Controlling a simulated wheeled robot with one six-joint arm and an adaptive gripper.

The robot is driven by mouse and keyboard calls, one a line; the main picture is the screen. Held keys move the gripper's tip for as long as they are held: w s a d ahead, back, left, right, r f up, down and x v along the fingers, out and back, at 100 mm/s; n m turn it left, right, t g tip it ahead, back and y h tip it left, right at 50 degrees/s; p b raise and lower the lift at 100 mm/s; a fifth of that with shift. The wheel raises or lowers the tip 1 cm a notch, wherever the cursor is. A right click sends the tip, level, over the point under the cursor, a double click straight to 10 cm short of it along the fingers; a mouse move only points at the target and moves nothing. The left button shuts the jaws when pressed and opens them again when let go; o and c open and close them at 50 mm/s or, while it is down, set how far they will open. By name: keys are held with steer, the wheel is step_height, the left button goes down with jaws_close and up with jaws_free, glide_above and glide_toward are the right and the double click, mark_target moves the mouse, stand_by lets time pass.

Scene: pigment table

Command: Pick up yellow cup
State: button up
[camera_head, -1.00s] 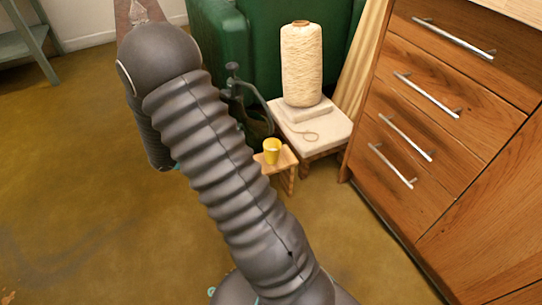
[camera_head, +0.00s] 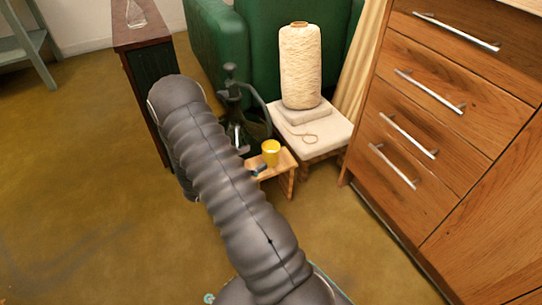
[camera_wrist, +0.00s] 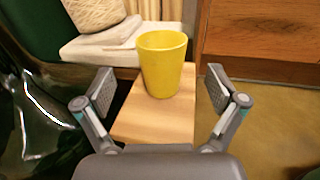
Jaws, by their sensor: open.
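The yellow cup (camera_head: 271,152) stands upright on a small wooden stool (camera_head: 286,170). In the wrist view the cup (camera_wrist: 162,66) stands upright toward the far part of the stool top (camera_wrist: 150,122), its open rim facing up. My gripper (camera_wrist: 159,90) is open, with one finger pad to the left of the cup and one to the right. Both pads look apart from the cup, with a gap on each side.
A cream stool (camera_head: 338,133) with a big thread spool (camera_head: 300,70) stands just behind. A green armchair (camera_head: 262,45) is behind, and a wooden drawer cabinet (camera_head: 450,110) stands to the right. Open floor lies in front.

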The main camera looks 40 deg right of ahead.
mark_target(271, 142)
steer(key=shift+s+d+f+b, duration=0.1)
steer(key=shift+d+f+b, duration=0.1)
steer(key=shift+d, duration=1.5)
steer(key=shift+s+d+f+b, duration=0.1)
steer(key=shift+d+b, duration=0.1)
steer(key=shift+d, duration=1.5)
steer(key=c, duration=1.4)
steer(key=shift+r, duration=0.2)
steer(key=shift+r+p, duration=0.5)
steer(key=shift+r, duration=1.25)
steer(key=shift+w+a+f+p, duration=0.1)
steer(key=shift+a+p, duration=0.05)
steer(key=shift+a, duration=2.85)
steer(key=shift+w+a+f+p, duration=0.1)
steer(key=shift+w+a+p, duration=0.05)
steer(key=shift+a, duration=2.8)
steer(key=shift+w+a+p, duration=0.1)
steer(key=shift+a+p, duration=0.05)
steer(key=shift+a, duration=2.85)
